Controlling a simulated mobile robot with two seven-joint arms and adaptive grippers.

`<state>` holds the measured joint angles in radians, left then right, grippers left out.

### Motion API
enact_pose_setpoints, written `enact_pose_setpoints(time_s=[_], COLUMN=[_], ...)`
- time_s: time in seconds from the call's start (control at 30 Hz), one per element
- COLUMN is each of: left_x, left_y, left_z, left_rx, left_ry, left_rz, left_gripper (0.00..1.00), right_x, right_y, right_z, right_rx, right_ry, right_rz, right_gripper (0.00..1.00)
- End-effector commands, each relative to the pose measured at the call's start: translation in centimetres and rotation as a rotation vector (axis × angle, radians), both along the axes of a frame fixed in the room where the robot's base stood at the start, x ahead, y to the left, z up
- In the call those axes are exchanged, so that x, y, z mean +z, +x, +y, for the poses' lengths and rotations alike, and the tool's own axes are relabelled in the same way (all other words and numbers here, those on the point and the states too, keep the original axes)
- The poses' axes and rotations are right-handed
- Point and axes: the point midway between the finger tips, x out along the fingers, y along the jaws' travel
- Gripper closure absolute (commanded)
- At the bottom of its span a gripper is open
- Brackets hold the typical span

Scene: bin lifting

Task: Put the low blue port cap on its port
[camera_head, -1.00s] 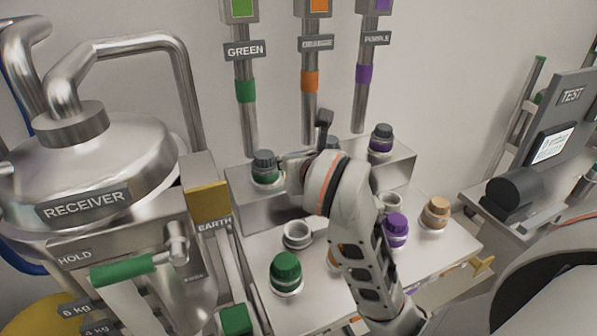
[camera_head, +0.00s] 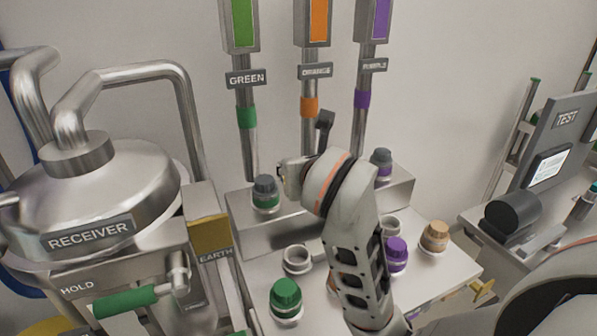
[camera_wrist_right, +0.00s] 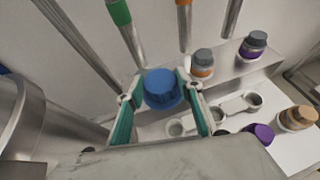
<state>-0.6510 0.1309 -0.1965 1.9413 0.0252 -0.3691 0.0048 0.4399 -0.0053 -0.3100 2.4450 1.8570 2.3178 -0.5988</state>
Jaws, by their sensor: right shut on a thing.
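My right gripper (camera_wrist_right: 160,94) is shut on a blue cap (camera_wrist_right: 163,88), which sits between its two teal-padded fingers in the right wrist view. In the head view my right wrist (camera_head: 340,183) is over the grey stepped block and hides the fingers and the blue cap. I cannot tell which port matches the blue cap. My left gripper is not in view.
A green-banded bottle (camera_head: 265,194) and a purple-banded one (camera_head: 381,163) stand on the block, an orange-banded one (camera_wrist_right: 202,64) between them. Green (camera_head: 286,293), purple (camera_head: 397,252) and tan (camera_head: 435,236) caps are on the bench. The receiver vessel (camera_head: 90,200) stands left.

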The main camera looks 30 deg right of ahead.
Motion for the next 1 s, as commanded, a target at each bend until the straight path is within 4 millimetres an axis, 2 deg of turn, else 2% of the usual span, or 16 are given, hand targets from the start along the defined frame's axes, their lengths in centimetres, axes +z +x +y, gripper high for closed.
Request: enact_pose_setpoints(time_s=[0.5,1.0], left_x=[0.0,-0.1], left_y=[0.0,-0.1], left_z=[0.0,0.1], left_rx=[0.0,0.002], left_ry=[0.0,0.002], left_rz=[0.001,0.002], left_gripper=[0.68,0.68], right_x=[2.2,2.3], right_y=[0.0,0.0], right_z=[0.0,0.0], right_rx=[0.0,0.0], right_ry=[0.002,0.0], right_rz=[-0.002,0.0], right_gripper=[0.93,0.93])
